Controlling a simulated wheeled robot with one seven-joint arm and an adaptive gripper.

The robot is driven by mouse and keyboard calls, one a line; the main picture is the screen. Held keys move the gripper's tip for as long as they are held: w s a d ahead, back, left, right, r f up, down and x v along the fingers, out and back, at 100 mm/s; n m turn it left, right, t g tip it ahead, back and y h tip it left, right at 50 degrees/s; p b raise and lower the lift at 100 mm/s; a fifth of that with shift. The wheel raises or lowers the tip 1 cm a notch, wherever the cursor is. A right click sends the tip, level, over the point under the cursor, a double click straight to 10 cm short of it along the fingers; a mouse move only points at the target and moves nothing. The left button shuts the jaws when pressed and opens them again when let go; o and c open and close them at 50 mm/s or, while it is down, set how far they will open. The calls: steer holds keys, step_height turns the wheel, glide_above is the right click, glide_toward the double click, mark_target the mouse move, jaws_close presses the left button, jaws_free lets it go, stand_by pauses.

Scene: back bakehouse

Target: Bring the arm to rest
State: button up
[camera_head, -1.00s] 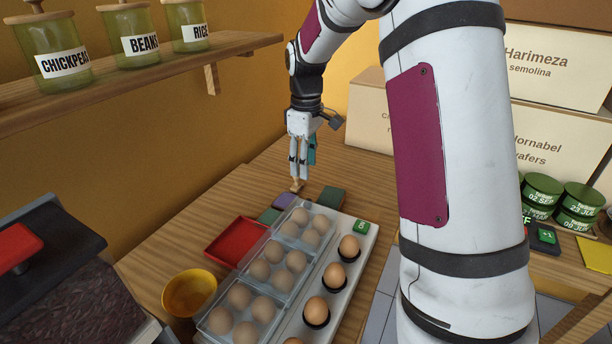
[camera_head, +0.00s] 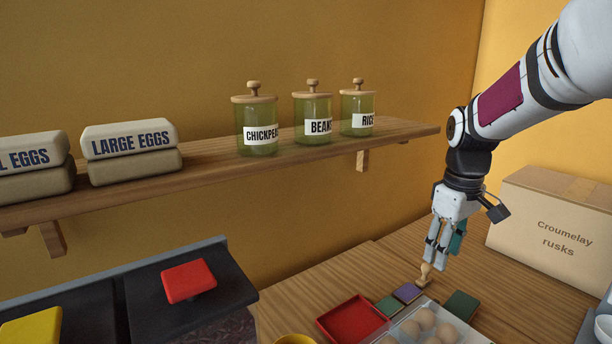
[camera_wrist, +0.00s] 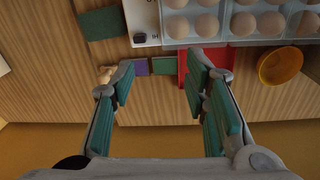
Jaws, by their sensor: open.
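My gripper (camera_head: 436,264) hangs fingers-down above the wooden worktop in the head view, at the end of my bent arm. It is empty and its fingers stand apart, with green pads showing in the wrist view (camera_wrist: 160,85). A small wooden stamp (camera_head: 424,274) stands on the worktop close by the fingertips. In the wrist view the stamp (camera_wrist: 106,74) is beside the left finger, outside the gap. I cannot tell whether a finger touches it.
Purple (camera_head: 407,292) and green (camera_head: 388,305) pads, a red tray (camera_head: 352,318) and an egg box (camera_head: 436,322) lie near the gripper. A carton of rusks (camera_head: 552,225) stands to the right. A wall shelf (camera_head: 215,172) holds jars and egg boxes at left.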

steer(key=s+a+r+m+t+p, duration=0.1)
steer(key=s+a+r, duration=0.25)
steer(key=s, duration=0.35)
steer(key=s+a+r+m+t+p, duration=0.1)
steer(key=s+a+r+m, duration=0.1)
steer(key=s+r, duration=0.45)
steer(key=s+a+m+p, duration=0.1)
steer(key=s, duration=0.6)
steer(key=s+a+f+m+t+p, duration=0.1)
steer(key=s+a, duration=0.1)
steer(key=s, duration=0.6)
steer(key=shift+a+f+m, duration=0.25)
steer(key=shift+m, duration=0.05)
stand_by(1.4)
